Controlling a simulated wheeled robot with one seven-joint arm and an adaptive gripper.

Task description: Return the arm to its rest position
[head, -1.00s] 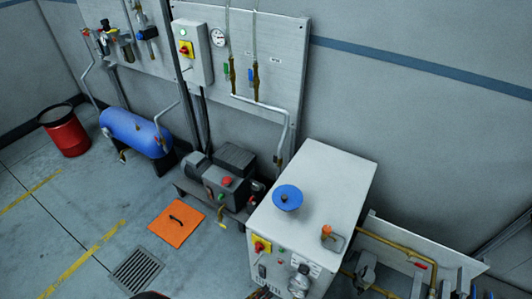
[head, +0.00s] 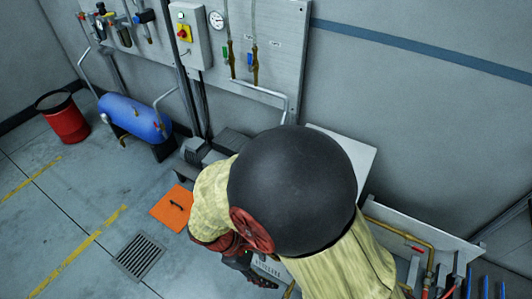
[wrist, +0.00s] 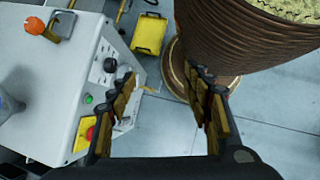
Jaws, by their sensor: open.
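My arm fills the middle of the head view, with a large black joint and pale yellow covers. It hides most of the white cabinet (head: 352,146), including the blue disc on its top. In the wrist view my gripper (wrist: 162,84) is open, with nothing between its fingers. The fingers point past the front panel of the white cabinet (wrist: 60,75), toward the floor. An orange-topped fitting (wrist: 36,26), a green button (wrist: 89,99) and a red and yellow switch (wrist: 86,136) show on the cabinet.
A yellow case (wrist: 149,35) lies on the floor beyond the fingers. A blue tank (head: 134,117), a red bin (head: 63,118), an orange plate (head: 172,207) and a floor grate (head: 139,256) are left. Pipework (head: 395,225) is right of the cabinet. The left floor is mostly open.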

